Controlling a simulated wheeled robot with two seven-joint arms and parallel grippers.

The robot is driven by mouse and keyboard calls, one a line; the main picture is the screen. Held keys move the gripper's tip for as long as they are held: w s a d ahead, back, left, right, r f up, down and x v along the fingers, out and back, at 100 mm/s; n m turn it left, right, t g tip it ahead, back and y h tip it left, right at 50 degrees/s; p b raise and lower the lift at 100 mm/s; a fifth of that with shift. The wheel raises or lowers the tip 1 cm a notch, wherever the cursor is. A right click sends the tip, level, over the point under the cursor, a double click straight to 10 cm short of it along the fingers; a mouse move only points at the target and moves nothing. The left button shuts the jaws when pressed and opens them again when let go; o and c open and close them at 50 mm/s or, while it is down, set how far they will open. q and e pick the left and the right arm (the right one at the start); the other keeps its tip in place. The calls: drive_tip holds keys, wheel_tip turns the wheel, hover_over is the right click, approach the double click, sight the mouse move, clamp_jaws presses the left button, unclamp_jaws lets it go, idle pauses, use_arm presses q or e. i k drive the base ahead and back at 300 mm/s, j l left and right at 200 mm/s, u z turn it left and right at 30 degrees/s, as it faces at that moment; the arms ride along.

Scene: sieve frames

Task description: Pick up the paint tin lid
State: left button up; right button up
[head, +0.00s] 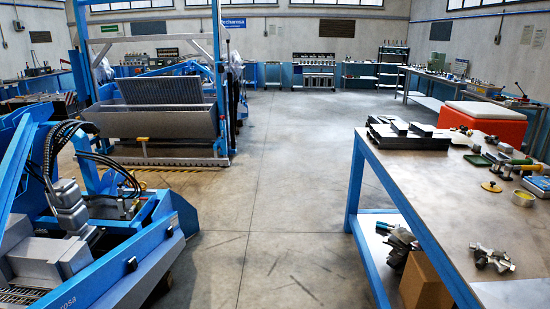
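A small flat yellow disc (491,186), which looks like the paint tin lid, lies on the workbench (430,193) at the right. A tool with a yellow part (507,173) lies close behind the disc. Neither of my grippers is in view.
The bench's blue frame and near left edge face the open floor (270,220). Dark metal plates (408,135), a green tray (477,160) and metal fittings (492,258) lie on the bench. Blue machinery (120,250) stands at the left.

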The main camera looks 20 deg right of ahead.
sight(492, 187)
drive_tip(key=i+z, duration=0.25)
drive_tip(key=i, duration=0.45)
drive_tip(key=i+j+z, duration=0.2)
drive_tip(key=i, duration=0.55)
drive_tip(key=i+j+z, duration=0.3)
drive_tip(key=z, duration=0.15)
drive_tip(key=i+j+z, duration=0.7)
drive_tip(key=j+z, duration=0.25)
drive_tip(key=i+j+z, duration=0.25)
drive_tip(key=j, duration=0.3)
drive_tip(key=j+z, duration=0.25)
drive_tip(key=j, duration=0.25)
